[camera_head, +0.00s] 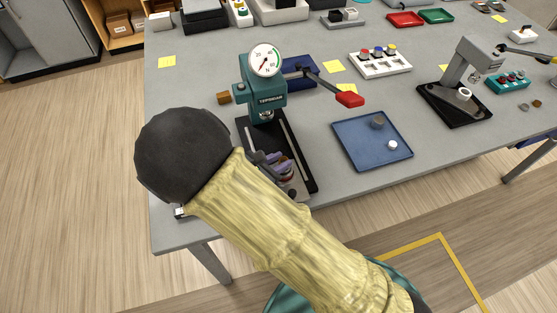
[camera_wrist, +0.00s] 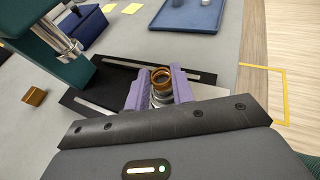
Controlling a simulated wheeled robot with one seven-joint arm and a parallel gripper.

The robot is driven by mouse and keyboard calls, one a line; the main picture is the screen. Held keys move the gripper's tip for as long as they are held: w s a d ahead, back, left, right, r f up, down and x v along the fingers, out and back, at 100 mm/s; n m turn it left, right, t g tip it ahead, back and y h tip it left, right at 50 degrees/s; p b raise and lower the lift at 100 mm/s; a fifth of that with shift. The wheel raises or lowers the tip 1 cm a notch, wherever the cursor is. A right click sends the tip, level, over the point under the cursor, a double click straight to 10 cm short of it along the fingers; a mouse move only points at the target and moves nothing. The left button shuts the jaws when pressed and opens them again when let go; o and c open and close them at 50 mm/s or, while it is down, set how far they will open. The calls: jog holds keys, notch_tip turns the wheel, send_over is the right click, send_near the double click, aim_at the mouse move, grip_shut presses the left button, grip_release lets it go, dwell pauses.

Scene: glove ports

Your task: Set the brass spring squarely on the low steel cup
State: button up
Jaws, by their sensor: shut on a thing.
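My gripper (camera_wrist: 160,94) is shut on the brass spring (camera_wrist: 162,75), which stands between its two purple fingers. Just below the spring, between the fingers, is a round silvery steel piece (camera_wrist: 161,99) that looks like the low steel cup. I cannot tell whether the spring touches it or sits square on it. In the head view my gripper (camera_head: 281,168) is over the front part of the black press base, and my arm hides part of it. The spring and cup cannot be made out there.
The teal press (camera_head: 268,88) with a dial and red-tipped lever (camera_head: 349,99) stands just behind my gripper. A blue tray (camera_head: 352,148) to the right holds a grey cylinder (camera_head: 377,121) and a small white piece (camera_head: 392,145). A brown block (camera_head: 224,97) lies left of the press.

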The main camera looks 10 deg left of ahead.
jog(key=o, duration=1)
jog(key=b+v, duration=0.2)
jog(key=v, duration=1.5)
jog(key=shift+s+a, duration=0.15)
jog(key=shift+s, duration=0.05)
jog(key=shift+w, duration=0.1)
